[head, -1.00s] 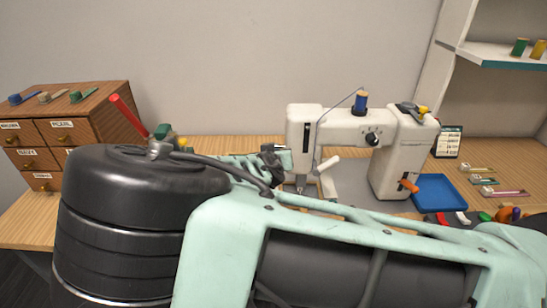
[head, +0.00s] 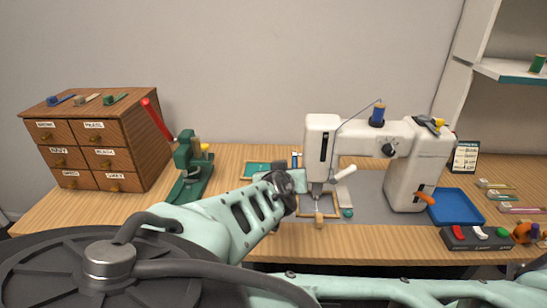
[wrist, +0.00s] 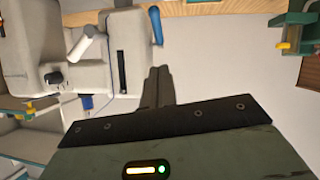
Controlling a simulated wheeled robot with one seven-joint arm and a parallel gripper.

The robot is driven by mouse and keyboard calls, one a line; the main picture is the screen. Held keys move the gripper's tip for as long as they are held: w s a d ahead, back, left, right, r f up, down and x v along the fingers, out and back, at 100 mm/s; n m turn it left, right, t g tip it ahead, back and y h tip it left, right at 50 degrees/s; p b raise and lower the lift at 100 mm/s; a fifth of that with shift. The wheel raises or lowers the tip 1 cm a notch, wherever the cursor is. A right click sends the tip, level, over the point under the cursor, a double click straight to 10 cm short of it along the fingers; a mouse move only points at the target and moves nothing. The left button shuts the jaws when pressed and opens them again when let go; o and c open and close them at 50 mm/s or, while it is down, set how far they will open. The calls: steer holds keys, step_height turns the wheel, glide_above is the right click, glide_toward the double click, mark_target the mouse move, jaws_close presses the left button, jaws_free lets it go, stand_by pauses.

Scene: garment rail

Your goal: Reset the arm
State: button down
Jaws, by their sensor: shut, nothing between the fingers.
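My gripper (wrist: 159,72) shows in the wrist view with its two dark fingers together and nothing between them. It is clear of any surface there. The wrist view is upside down, with the white sewing machine (wrist: 95,60) on its left side, close to the fingers. In the head view my mint arm crosses the bottom and reaches up toward the middle, in front of the table. The gripper's fingers cannot be made out in that view.
The sewing machine (head: 415,170) stands on the wooden table, with a blue tray (head: 457,207) to its right. A green press with a red lever (head: 186,165) and a drawer cabinet (head: 125,140) stand left. A shelf (head: 510,72) is at right. The wall area above the table is clear.

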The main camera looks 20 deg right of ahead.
steer(key=shift+s+a, duration=0.2)
steer(key=shift+s, duration=0.25)
steer(key=s+f+g+y, duration=0.3)
steer(key=s+f+g, duration=0.65)
steer(key=s, duration=0.35)
steer(key=s+a+r+n+g+y, duration=0.35)
steer(key=s+a+r+n, duration=0.2)
steer(key=s+r, duration=0.35)
steer(key=s+d+r+n+t, duration=0.1)
steer(key=s+d+r+n, duration=0.1)
steer(key=s+r+n, duration=0.3)
step_height(320, 180, up, 3)
steer(key=shift+s+d+r, duration=0.1)
steer(key=shift+s+d, duration=0.1)
steer(key=shift+s, duration=0.85)
